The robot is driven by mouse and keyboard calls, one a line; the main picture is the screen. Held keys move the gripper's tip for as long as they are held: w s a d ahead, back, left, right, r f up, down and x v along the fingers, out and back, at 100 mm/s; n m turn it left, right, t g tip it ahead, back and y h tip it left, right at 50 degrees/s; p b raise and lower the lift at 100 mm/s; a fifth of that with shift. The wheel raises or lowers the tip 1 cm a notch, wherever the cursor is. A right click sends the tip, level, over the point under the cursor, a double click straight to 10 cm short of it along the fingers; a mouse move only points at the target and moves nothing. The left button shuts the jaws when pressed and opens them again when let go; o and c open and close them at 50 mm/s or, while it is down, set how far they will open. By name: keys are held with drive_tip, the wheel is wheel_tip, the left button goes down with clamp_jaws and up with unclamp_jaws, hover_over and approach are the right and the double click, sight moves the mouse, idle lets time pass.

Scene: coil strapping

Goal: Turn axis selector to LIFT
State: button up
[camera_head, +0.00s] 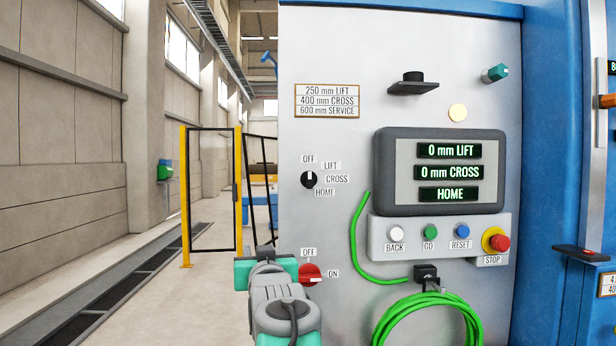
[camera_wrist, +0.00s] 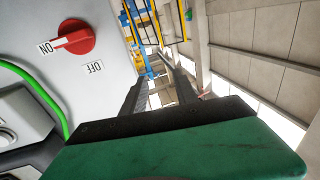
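The axis selector (camera_head: 310,180) is a small black knob on the light grey panel in the head view. Its white mark points up, toward OFF. LIFT is printed at its upper right, CROSS at its right and HOME below. My gripper (camera_wrist: 160,82) shows in the wrist view with two dark fingers apart and nothing between them. In the head view, my wrist stands below and left of the selector, beside the red switch (camera_head: 311,274); the fingers are largely hidden there. The red switch also shows in the wrist view (camera_wrist: 73,37), its handle toward ON. The selector is not visible there.
A green cable (camera_head: 358,240) hangs right of the selector. Open floor lies left of the panel.

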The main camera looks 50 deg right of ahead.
sight(310, 175)
drive_tip(key=s+d+r+m+h, duration=0.1)
drive_tip(key=s+d+r+h, duration=0.25)
drive_tip(key=r, duration=0.35)
drive_tip(key=s+d+r+m+h, duration=0.1)
drive_tip(key=s+d+r+h, duration=0.15)
drive_tip(key=s+r, duration=0.3)
drive_tip(key=p+x, duration=0.2)
drive_tip(key=x, duration=0.2)
drive_tip(key=p+x, duration=0.2)
drive_tip(key=x, duration=0.2)
drive_tip(key=shift+s+a+r, duration=0.1)
drive_tip(key=shift+s+r, duration=0.15)
drive_tip(key=shift+r, duration=0.15)
drive_tip(key=shift+w+d, duration=0.3)
clamp_jaws()
